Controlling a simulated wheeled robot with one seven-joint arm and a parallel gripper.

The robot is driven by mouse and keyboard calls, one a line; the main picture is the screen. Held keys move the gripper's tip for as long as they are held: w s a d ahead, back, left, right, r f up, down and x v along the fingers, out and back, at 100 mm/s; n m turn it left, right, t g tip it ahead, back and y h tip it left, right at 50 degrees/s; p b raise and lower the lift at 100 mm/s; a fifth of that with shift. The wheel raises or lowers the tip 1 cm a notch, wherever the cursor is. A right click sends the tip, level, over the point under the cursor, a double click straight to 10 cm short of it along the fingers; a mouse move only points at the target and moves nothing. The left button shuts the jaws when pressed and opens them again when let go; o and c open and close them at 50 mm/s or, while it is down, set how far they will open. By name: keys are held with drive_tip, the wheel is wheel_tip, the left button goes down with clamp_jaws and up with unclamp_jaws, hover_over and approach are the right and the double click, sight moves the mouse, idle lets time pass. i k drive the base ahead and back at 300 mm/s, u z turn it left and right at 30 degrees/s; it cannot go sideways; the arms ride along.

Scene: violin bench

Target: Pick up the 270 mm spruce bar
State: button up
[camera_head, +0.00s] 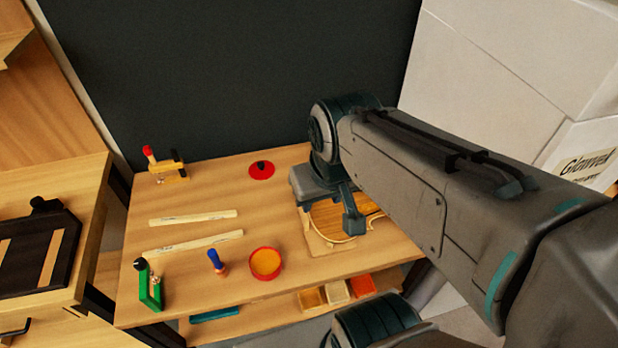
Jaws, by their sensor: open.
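Two pale spruce bars lie apart on the bench top at the left. The nearer bar (193,243) looks longer than the farther bar (193,217). Both carry small dark marks that are too small to read, so I cannot tell from them which is 270 mm. My gripper (329,214) is open and sits to the right of both bars, above a violin body part (326,231). I see nothing held between its fingers. My arm comes in from the right and hides part of the bench.
A red-tipped wooden clamp (167,166) and a red disc (262,170) are at the back. The bench top (265,215) is clear between bars and gripper.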

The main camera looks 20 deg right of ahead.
sight(185, 246)
drive_tip(key=z, duration=2.65)
drive_tip(key=k, duration=1.85)
drive_tip(key=u, duration=2.1)
drive_tip(key=i, duration=0.5)
drive_tip(key=u, duration=0.05)
